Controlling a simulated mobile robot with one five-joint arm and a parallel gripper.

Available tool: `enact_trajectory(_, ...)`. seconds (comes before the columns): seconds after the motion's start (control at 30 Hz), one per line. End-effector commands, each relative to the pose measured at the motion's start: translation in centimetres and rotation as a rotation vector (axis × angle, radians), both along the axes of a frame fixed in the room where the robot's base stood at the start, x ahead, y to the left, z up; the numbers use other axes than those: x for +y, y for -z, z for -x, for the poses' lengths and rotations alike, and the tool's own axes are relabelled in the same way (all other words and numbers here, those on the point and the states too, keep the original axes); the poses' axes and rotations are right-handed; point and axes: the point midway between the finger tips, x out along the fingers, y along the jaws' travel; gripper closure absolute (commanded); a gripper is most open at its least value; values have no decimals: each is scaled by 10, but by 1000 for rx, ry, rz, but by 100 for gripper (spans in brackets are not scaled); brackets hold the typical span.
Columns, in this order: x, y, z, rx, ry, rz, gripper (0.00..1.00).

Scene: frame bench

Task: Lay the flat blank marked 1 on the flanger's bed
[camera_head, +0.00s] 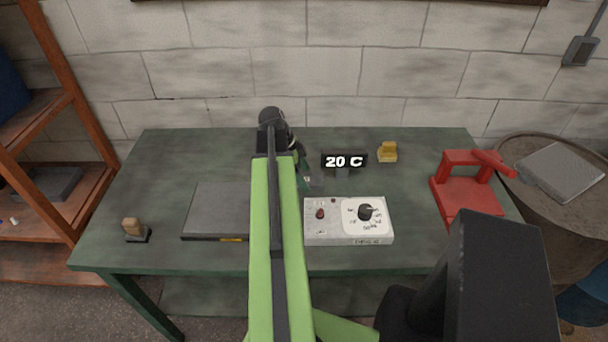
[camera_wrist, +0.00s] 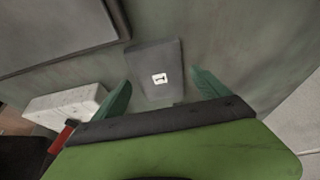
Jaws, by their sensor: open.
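The flat blank marked 1 (camera_wrist: 150,58) is a thin grey plate lying on the green bench top, its white label facing up. My gripper (camera_wrist: 163,92) is open and empty above it, with the blank's near part between its green fingers in the wrist view. In the head view my gripper (camera_head: 305,183) is largely hidden by my arm, and the blank there is mostly hidden too. A red machine with a lever (camera_head: 465,160), which looks like the flanger, stands at the right end of the bench. Its flat red bed (camera_head: 452,197) looks bare.
A white control box with a dial (camera_head: 348,235) stands in front of my gripper. A "20 C" display (camera_head: 344,162) and a yellow block (camera_head: 387,152) are behind. A dark flat plate (camera_head: 213,208) and a small wooden-topped piece (camera_head: 134,230) are left. A drum (camera_head: 580,215) stands right.

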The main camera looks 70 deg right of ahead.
Motion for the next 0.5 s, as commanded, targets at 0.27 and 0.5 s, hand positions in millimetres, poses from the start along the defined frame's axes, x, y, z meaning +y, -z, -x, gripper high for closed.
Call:
enact_trajectory(0.27, 6, -54, -17, 0, -2, 0, 15)
enact_trajectory(0.5, 14, -103, -36, 0, -2, -1, 15)
